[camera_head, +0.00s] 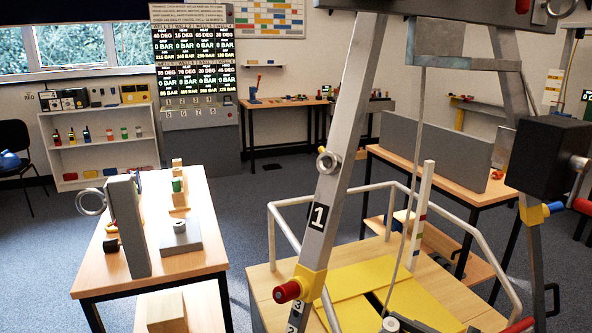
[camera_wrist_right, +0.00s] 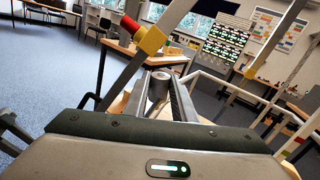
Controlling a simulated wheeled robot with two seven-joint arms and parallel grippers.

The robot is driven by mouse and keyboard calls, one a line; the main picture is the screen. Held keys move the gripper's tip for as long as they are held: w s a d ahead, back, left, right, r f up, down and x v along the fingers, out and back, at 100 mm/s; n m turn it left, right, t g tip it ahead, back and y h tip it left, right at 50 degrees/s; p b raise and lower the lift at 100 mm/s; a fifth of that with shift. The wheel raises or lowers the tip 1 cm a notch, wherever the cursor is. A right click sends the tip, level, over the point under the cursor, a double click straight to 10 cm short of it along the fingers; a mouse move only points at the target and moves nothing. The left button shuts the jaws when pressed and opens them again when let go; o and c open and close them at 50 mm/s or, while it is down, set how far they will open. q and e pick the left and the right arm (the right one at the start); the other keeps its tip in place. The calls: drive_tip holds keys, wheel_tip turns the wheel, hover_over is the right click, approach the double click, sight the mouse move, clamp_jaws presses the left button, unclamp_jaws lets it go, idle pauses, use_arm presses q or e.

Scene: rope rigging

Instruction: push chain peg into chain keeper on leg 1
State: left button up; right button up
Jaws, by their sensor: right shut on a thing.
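Leg 1 (camera_head: 338,130) is a slanted grey leg with a "1" label. Low on it sits a yellow block, which looks like the chain keeper (camera_head: 313,281). A red-ended peg (camera_head: 287,291) sticks out of its left side. In the right wrist view the yellow keeper (camera_wrist_right: 152,40) and red peg end (camera_wrist_right: 129,26) lie beyond my fingers, apart from them. My right gripper (camera_wrist_right: 161,88) is shut on a grey cylinder (camera_wrist_right: 160,80). In the head view the cylinder (camera_head: 390,324) shows at the bottom edge, right of the leg. My left gripper is out of view.
A rope (camera_head: 415,160) hangs right of leg 1. A striped post (camera_head: 421,215) stands behind. A bench (camera_head: 202,198) stands left, with clear floor between.

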use_arm(q)
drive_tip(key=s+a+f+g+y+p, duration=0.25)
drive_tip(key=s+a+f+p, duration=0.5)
drive_tip(key=p, duration=0.85)
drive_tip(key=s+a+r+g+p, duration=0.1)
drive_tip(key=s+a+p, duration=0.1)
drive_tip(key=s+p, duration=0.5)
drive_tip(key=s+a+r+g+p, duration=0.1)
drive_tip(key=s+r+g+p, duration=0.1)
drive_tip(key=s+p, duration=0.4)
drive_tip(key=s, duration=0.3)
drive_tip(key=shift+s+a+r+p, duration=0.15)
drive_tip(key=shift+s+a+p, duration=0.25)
use_arm(e)
drive_tip(key=w+a+r+n, duration=0.1)
drive_tip(key=a+r+n, duration=0.2)
drive_tip(key=a+r, duration=0.3)
drive_tip(key=a+r+n+t, duration=0.1)
drive_tip(key=a+r+n, duration=0.3)
drive_tip(key=r, duration=1.1)
drive_tip(key=w+a+r+n+t, duration=0.1)
drive_tip(key=a+r+n, duration=0.2)
drive_tip(key=a+r, duration=0.6)
drive_tip(key=shift+w+r+n+y, duration=0.3)
drive_tip(key=shift+r+n+y, duration=0.1)
drive_tip(key=shift+r, duration=0.25)
drive_tip(key=shift+d, duration=0.1)
